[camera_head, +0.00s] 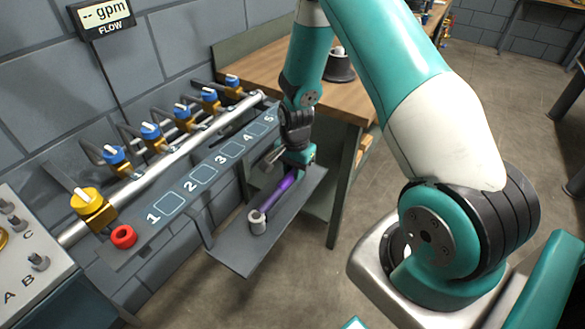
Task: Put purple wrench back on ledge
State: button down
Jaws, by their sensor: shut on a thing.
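The purple wrench (278,192) has a purple handle and a grey ring-shaped head (257,222). It lies along the grey ledge (238,262), or just above it; I cannot tell whether it touches. The ring head is toward the ledge's near end. My gripper (293,166) points down over the ledge's far part and is shut on the wrench near the far end of its handle. The fingertips are small and partly hidden by the gripper body.
A pipe with several blue-handled valves (183,113) runs along the wall behind a numbered panel (203,174). A red knob (123,236) and a yellow valve (87,203) are at left. A wooden bench (262,66) stands behind. Floor right of the ledge is open.

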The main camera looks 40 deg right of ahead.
jog(key=c, duration=0.9)
grip_release()
notch_tip(320, 180, up, 17)
jog(key=shift+w+d+r, duration=0.1)
jog(key=shift+w+r, duration=0.05)
jog(key=shift+r, duration=0.05)
